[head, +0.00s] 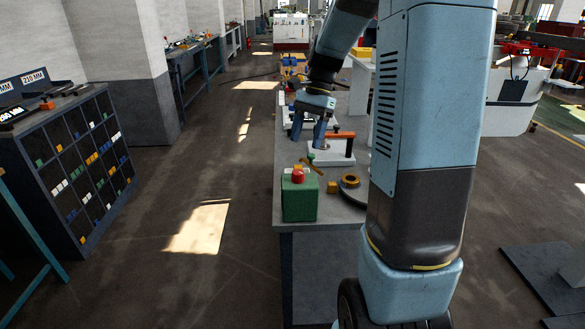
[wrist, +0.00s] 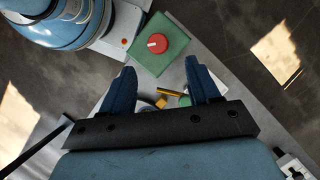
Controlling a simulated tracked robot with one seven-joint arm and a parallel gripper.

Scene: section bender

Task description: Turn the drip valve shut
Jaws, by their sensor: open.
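A small brass-coloured piece with a green part (head: 311,164), which looks like the drip valve, stands on the bench behind the green box. In the wrist view a yellow bar (wrist: 170,92) and a bit of green (wrist: 185,100) show between my fingers, partly hidden by the gripper. My gripper (head: 308,138) is open and points down above the bench, behind the brass piece in the head view. In the wrist view its two blue fingers (wrist: 160,68) are spread apart with nothing gripped. I cannot tell the valve's setting.
A green box (head: 299,200) with a red knob (head: 298,176) stands at the bench's near corner. A yellow block (head: 332,187) and a disc with a yellow ring (head: 350,181) lie right of it. A white block with an orange-topped lever (head: 342,135) stands close beside my gripper.

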